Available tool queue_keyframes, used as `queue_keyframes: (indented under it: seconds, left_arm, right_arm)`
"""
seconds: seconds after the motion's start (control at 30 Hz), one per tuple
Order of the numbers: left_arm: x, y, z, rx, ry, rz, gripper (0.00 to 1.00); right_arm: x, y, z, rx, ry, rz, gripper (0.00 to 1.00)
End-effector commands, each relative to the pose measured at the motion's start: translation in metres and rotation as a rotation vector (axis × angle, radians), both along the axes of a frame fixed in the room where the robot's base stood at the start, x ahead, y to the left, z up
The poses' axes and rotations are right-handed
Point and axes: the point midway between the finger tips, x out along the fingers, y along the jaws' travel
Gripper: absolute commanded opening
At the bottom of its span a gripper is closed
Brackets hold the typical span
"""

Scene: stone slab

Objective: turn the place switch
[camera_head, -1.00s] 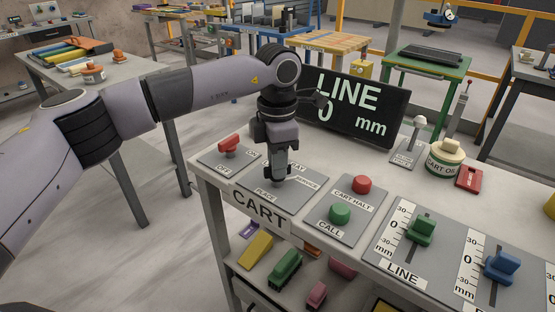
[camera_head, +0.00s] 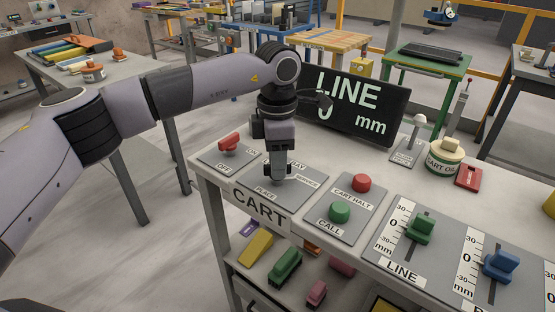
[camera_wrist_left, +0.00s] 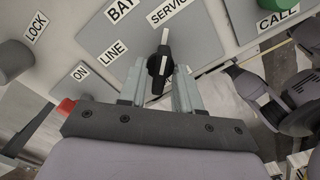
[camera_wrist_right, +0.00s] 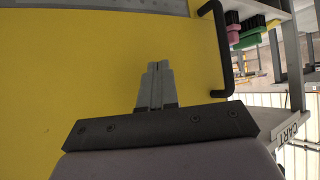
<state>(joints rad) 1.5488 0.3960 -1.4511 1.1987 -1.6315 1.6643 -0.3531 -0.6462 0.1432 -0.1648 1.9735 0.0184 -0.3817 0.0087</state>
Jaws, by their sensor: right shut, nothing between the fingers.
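The place switch, a black knob (camera_wrist_left: 160,68) with a white pointer stripe, sits on a grey plate (camera_wrist_left: 205,42). In the left wrist view its narrow tip points toward the SERVICE label (camera_wrist_left: 167,12); BAY (camera_wrist_left: 121,9) and LINE (camera_wrist_left: 112,50) labels lie to the left. My left gripper (camera_head: 279,172) is over this plate, pointing down. Its two fingers (camera_wrist_left: 160,88) stand apart on either side of the knob; contact is not clear. In the head view the gripper hides the knob. My right gripper (camera_wrist_right: 158,75) is shut and empty, facing a yellow surface (camera_wrist_right: 70,75).
Left of the plate is a red switch (camera_head: 230,143). Right of it are a red button (camera_head: 361,183), a green button (camera_head: 340,212), and green (camera_head: 421,229) and blue (camera_head: 501,265) sliders. A display (camera_head: 352,106) reading LINE 0 mm stands behind. A black handle (camera_wrist_right: 218,50) is near my right gripper.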

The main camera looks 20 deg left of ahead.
Motion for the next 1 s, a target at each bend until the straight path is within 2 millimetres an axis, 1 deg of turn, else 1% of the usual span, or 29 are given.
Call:
queue_keyframes:
  seconds: [0.27, 0.37, 0.47, 0.6, 0.73, 0.87, 1.0]
  left_arm:
    - [0.0, 0.0, -0.001, 0.001, 0.001, 0.002, 0.4]
    - [0.0, 0.0, 0.004, 0.001, 0.001, 0.002, 0.4]
    - [0.0, 0.0, 0.016, -0.001, 0.0, 0.002, 0.4]
    - [0.0, 0.0, 0.041, 0.0, -0.002, 0.003, 0.4]
    - [0.0, 0.0, 0.059, -0.001, -0.001, 0.003, 0.4]
    - [0.0, 0.0, 0.069, 0.0, 0.0, 0.002, 0.4]
    - [0.0, 0.0, 0.072, 0.001, 0.0, 0.002, 0.4]
  right_arm:
    - [0.0, 0.0, 0.0, 0.0, 0.001, 0.001, 0.0]
    - [0.0, 0.0, -0.001, 0.0, 0.001, 0.001, 0.0]
    - [0.0, 0.0, -0.001, 0.0, 0.001, 0.001, 0.0]
    - [0.0, 0.001, -0.002, 0.001, 0.003, 0.001, 0.0]
    - [-0.001, 0.001, -0.002, 0.001, 0.003, 0.001, 0.0]
    - [0.0, 0.001, -0.002, 0.002, 0.002, 0.001, 0.0]
    - [0.0, 0.001, -0.002, 0.002, 0.002, 0.002, 0.0]
